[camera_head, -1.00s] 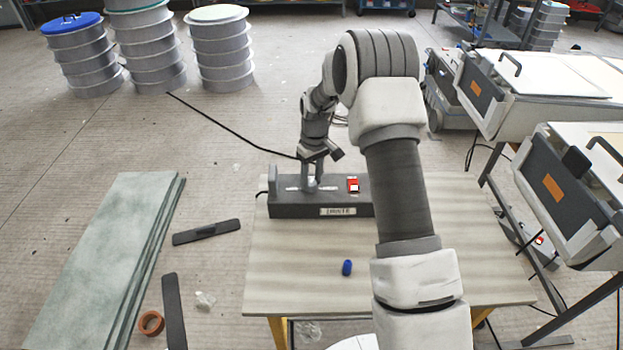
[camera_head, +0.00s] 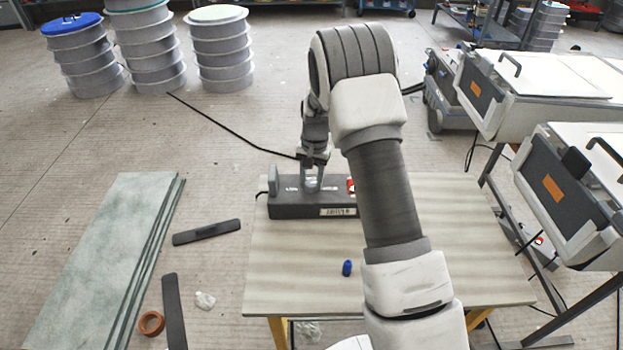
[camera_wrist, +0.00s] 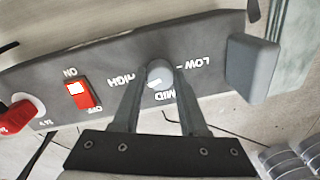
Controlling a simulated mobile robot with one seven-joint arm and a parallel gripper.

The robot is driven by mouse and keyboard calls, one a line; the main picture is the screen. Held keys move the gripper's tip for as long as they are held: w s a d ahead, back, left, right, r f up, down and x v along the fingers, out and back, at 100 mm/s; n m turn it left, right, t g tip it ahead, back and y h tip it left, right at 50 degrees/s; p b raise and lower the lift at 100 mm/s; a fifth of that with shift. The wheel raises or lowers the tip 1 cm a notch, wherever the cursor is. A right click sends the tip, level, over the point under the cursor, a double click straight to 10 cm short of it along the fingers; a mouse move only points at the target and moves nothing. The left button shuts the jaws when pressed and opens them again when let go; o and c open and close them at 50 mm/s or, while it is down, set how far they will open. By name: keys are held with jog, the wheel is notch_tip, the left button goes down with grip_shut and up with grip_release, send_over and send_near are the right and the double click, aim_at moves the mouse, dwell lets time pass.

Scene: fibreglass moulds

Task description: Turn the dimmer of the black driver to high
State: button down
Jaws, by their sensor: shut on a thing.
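The black driver (camera_head: 290,210) is a long dark box lying on the table's far left part. Its top fills much of the wrist view (camera_wrist: 215,85), with LOW, MID and HIGH printed around a round grey dimmer knob (camera_wrist: 160,72). My gripper (camera_head: 312,187) is down at the driver's top, its fingers shut on the knob, one on each side in the wrist view (camera_wrist: 160,88). A pale mark shows at the knob's lower left, between HIGH and MID; its exact setting is unclear. In the head view the fingers hide the knob.
A red rocker switch (camera_wrist: 82,94) marked ON and OFF sits beside the dimmer, with a red-and-white part (camera_wrist: 20,115) beyond it. A grey block (camera_wrist: 252,68) stands at the driver's other end. A small blue object (camera_head: 347,268) lies on the otherwise largely clear table (camera_head: 300,285).

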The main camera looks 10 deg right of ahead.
aim_at(314, 185)
jog(key=shift+m, duration=1.5)
jog(key=shift+c, duration=2.2)
grip_release()
notch_tip(314, 185, up, 17)
jog(key=p, duration=0.2)
jog(key=shift+s+d+r, duration=0.2)
jog(key=shift+s+d, duration=0.15)
jog(key=shift+s, duration=0.05)
